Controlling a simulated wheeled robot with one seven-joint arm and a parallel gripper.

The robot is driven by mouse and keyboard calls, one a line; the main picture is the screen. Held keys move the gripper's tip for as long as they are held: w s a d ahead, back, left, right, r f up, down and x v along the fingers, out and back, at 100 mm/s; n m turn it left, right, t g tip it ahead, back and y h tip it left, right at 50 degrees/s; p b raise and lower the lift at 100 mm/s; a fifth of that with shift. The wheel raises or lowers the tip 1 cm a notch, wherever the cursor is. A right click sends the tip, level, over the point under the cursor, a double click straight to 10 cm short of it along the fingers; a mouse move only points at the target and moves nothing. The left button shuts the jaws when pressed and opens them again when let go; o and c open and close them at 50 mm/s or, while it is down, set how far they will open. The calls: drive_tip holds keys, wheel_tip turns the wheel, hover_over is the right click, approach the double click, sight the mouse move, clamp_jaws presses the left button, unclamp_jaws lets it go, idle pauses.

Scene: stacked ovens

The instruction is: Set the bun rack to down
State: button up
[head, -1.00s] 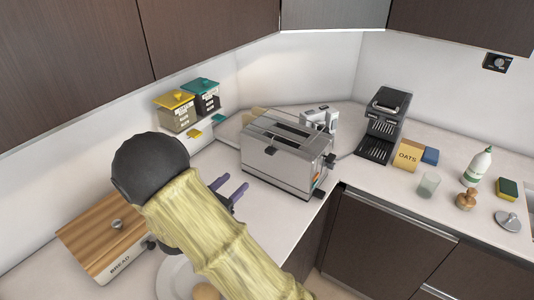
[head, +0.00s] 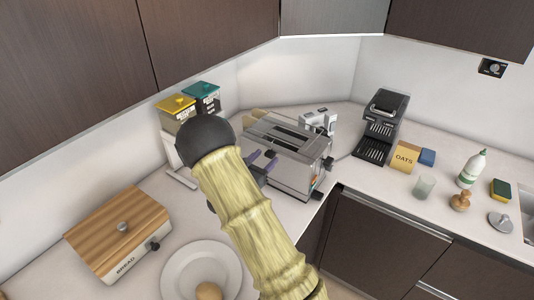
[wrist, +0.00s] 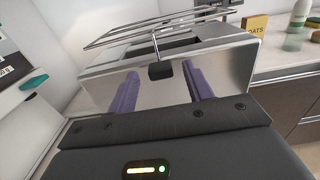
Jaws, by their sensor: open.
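The silver toaster (head: 292,172) stands on the counter in the corner. In the wrist view, the wire bun rack (wrist: 190,18) sits above the toaster's top. A thin wire stem runs down from it to a black knob (wrist: 160,71) at the near edge of the toaster. My gripper (wrist: 159,70) is open, with its purple fingers to the left and right of the knob. I cannot tell whether the fingers touch it. In the head view, my gripper (head: 264,161) is at the toaster's left end, partly hidden by my arm, and the rack is hard to make out.
A wooden-lidded bread box (head: 118,228) and a white plate (head: 182,272) with a bun are at the front left. Lidded canisters (head: 203,98) stand behind my arm. A coffee machine (head: 381,128) and an oats box (head: 404,157) are to the toaster's right.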

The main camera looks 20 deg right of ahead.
drive_tip(key=shift+x, duration=0.9)
drive_tip(key=shift+w, duration=0.2)
drive_tip(key=shift+s, duration=0.2)
drive_tip(key=shift+c, duration=0.6)
clamp_jaws()
drive_tip(key=shift+f+b, duration=1.45)
drive_tip(key=shift+f, duration=0.3)
drive_tip(key=shift+o, duration=0.6)
unclamp_jaws()
drive_tip(key=shift+w+d+f, duration=0.1)
